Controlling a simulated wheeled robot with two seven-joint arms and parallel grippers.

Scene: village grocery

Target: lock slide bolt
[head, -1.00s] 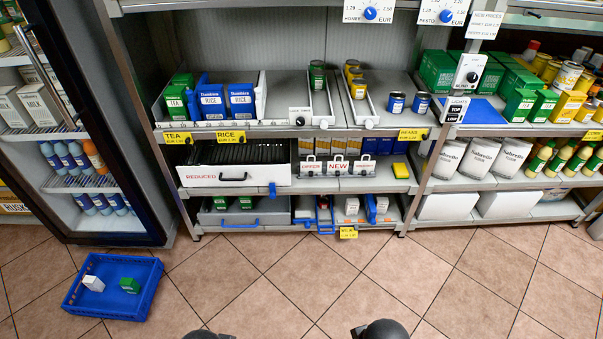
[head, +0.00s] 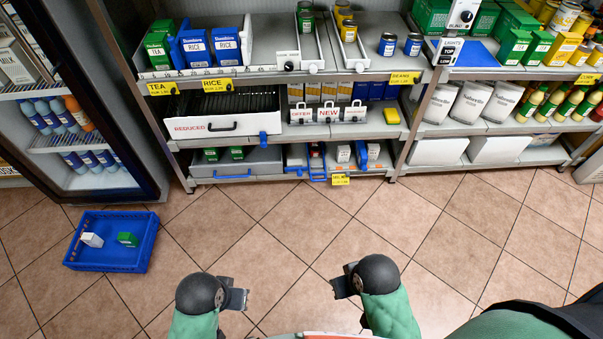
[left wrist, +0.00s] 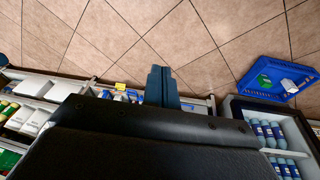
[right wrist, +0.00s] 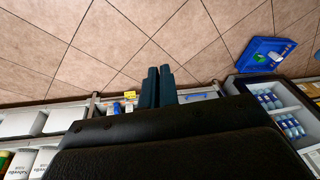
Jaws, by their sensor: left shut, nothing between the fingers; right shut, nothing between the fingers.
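No slide bolt can be made out for certain. A small blue fitting (head: 263,137) sits at the right end of the white REDUCED drawer front (head: 220,127); it may be the bolt, but it is too small to tell its position. My left gripper (head: 238,298) is shut and empty above the floor, well in front of the shelves; its fingers also show in the left wrist view (left wrist: 161,86). My right gripper (head: 343,285) is shut and empty at about the same distance; its fingers show in the right wrist view (right wrist: 157,87).
A blue crate (head: 110,263) with a white and a green box stands on the floor at left. A grey lower drawer (head: 250,163) with a blue handle is under the REDUCED drawer. A fridge (head: 130,170) stands at left. The tiled floor before the shelves is clear.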

